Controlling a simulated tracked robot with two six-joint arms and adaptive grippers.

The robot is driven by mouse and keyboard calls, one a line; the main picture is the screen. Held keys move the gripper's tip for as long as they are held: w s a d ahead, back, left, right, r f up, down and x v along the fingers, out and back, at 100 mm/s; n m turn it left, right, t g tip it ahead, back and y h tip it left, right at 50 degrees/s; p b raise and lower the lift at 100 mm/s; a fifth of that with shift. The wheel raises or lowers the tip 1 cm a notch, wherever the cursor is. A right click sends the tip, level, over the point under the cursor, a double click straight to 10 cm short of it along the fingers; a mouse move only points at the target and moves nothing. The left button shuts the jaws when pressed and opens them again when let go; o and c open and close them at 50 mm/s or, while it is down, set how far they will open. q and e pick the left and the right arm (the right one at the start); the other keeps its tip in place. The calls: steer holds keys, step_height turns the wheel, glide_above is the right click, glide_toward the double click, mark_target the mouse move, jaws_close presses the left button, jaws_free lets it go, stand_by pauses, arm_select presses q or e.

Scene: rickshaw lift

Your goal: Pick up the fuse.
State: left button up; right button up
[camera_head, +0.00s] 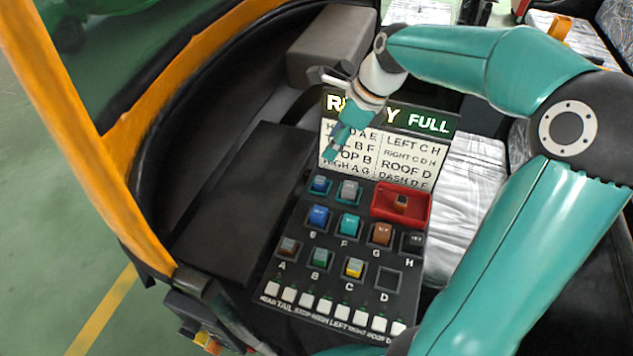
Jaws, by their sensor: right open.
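A small brown-and-orange fuse (401,203) sits in a red tray (416,216) at the upper right of the black fuse panel (318,262). Socket D (389,281) is empty. My right gripper (334,148) is open, in front of the label board, above and left of the red tray and apart from it. My left gripper is out of view.
A lit sign (429,123) and white label board (402,160) stand behind the panel. White switches (325,306) line its front edge. An orange frame bar (75,120) crosses the left. A silvery seat (465,190) lies right, partly behind my right arm.

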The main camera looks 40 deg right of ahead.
glide_above(319, 179)
steer(key=d, duration=0.1)
steer(key=f, duration=0.4)
steer(key=s+f, duration=0.1)
steer(key=f, duration=0.6)
steer(key=shift+w+a, duration=0.2)
steer(key=shift+a, duration=0.2)
steer(key=shift+w+a+f, duration=0.1)
steer(key=shift+w+f, duration=0.15)
steer(key=shift+f, duration=0.2)
steer(key=c, duration=0.8)
